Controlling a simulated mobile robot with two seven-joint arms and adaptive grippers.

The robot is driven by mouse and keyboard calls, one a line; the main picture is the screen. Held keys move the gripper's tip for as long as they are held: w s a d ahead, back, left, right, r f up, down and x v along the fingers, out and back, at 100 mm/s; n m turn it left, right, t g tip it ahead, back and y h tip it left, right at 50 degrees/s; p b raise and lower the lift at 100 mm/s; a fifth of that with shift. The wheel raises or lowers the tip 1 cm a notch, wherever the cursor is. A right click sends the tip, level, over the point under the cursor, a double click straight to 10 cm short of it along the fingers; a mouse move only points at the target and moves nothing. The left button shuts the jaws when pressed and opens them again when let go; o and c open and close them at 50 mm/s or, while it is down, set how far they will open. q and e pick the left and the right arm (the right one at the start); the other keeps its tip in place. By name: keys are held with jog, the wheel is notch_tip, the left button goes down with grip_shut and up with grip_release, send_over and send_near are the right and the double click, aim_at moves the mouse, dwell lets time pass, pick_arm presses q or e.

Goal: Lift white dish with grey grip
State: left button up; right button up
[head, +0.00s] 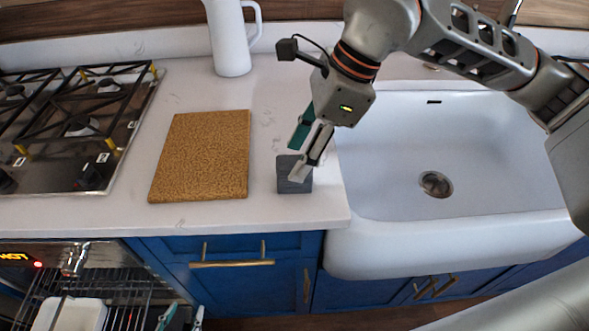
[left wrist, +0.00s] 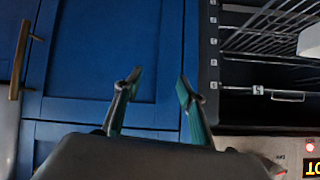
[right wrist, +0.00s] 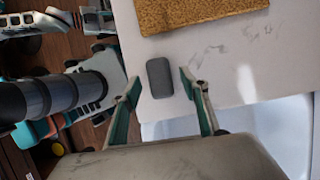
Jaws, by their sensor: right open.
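A white dish (head: 80,314) sits on the wire rack of the open oven at the lower left of the head view, cut off by the frame. A sliver of it shows at the right edge of the left wrist view (left wrist: 312,40). A small dark grey block-like grip (head: 288,181) lies on the counter near its front edge. My right gripper (head: 296,163) is open above the grey grip, which shows between its fingertips in the right wrist view (right wrist: 159,78). I cannot tell if they touch. My left gripper (left wrist: 159,80) is open and empty before the blue cabinets, beside the oven.
A cork board (head: 203,155) lies left of the grey grip, with a white jug (head: 230,45) behind. A gas hob (head: 75,120) is at the left above the oven rack (head: 125,295). A white sink (head: 400,190) is at the right. Blue cabinets (head: 225,275) front the counter.

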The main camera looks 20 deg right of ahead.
aim_at(294, 160)
jog(key=shift+x, duration=1.8)
jog(key=shift+a, duration=0.1)
jog(key=c, duration=1.2)
jog(key=shift+r, duration=0.15)
notch_tip(294, 160, up, 20)
jog(key=shift+f+p, duration=0.1)
jog(key=shift+p, duration=0.35)
